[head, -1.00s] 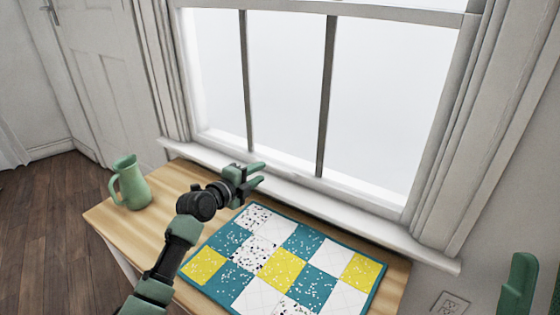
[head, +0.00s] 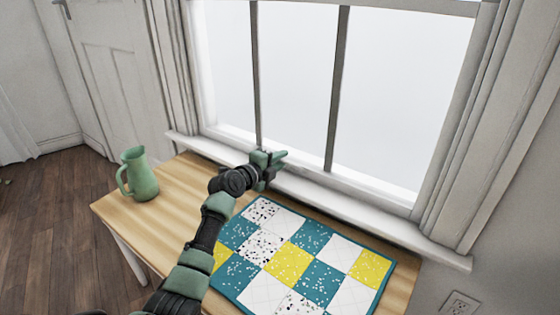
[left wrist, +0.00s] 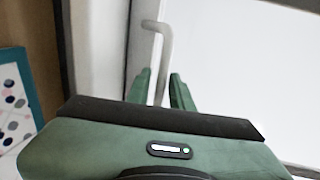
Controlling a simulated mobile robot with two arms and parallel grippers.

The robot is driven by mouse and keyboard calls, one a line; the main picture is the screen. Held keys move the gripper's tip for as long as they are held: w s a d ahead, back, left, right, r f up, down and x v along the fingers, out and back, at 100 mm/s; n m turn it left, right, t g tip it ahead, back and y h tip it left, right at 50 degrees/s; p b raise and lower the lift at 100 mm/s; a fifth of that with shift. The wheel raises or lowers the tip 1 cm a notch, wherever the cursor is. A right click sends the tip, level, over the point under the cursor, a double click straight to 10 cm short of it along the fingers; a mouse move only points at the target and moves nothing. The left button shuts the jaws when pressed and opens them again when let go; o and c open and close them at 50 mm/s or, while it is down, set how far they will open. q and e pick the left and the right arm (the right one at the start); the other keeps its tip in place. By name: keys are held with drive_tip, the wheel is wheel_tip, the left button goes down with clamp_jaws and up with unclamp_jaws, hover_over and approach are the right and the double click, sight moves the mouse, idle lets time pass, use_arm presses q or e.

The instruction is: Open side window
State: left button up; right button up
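The side window (head: 300,80) is a white-framed sash with dark vertical bars, and its lower sash rests down at the sill. My left gripper (head: 281,156) is at the window's bottom rail, just above the sill. In the left wrist view its two green fingers (left wrist: 161,90) are apart. A pale bent handle (left wrist: 166,42) on the white rail reaches down into the gap between the fingers. I cannot tell whether either finger touches it. The handle is not clear in the head view. My right gripper is not in view.
A wooden table (head: 176,183) stands below the window. It bears a green pitcher (head: 138,176) at the left and a patchwork quilt (head: 290,262) under my left arm. The white sill (head: 330,195) juts out above the table. An outlet (head: 458,304) is on the right wall.

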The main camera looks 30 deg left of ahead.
use_arm(q)
clamp_jaws()
idle(1.1)
